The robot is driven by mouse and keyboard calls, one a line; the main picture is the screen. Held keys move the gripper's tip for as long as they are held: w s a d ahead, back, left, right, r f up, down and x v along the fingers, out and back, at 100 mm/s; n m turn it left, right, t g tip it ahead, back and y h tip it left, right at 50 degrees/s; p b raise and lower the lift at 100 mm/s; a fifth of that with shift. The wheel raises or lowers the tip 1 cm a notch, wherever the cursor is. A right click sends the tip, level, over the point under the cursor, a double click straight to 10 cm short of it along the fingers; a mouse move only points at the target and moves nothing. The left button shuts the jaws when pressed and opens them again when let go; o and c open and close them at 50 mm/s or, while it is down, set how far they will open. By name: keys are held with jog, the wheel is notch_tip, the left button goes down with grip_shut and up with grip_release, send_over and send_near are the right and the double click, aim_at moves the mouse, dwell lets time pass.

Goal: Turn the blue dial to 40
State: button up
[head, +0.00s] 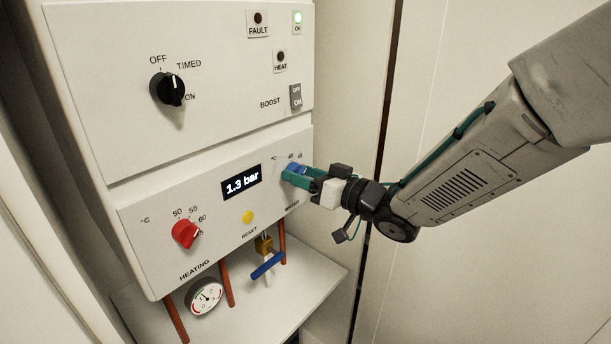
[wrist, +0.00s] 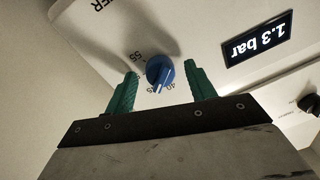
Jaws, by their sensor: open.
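The blue dial (wrist: 160,70) sits on the white panel above the word WATER. In the wrist view, which shows the panel upside down, its white pointer line aims down the picture, close to the 40 and 45 marks; the exact reading is hard to tell. My gripper (wrist: 162,78) is open, with one green finger on each side of the dial and a visible gap at both. In the head view my gripper (head: 293,179) is at the panel and partly hides the blue dial (head: 296,167).
Left of the blue dial are the display (head: 241,182) reading 1.3 bar, the yellow reset button (head: 248,217) and the red heating dial (head: 185,234). Above are the black knob (head: 168,89) and boost switch (head: 296,97). Below are pipes, a gauge (head: 205,295) and a blue-handled valve (head: 267,265).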

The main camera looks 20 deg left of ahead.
jog(key=c, duration=1)
jog(key=shift+n, duration=0.4)
jog(key=n, duration=0.8)
jog(key=shift+n+h, duration=0.4)
jog(key=o, duration=1)
jog(key=shift+r, duration=0.1)
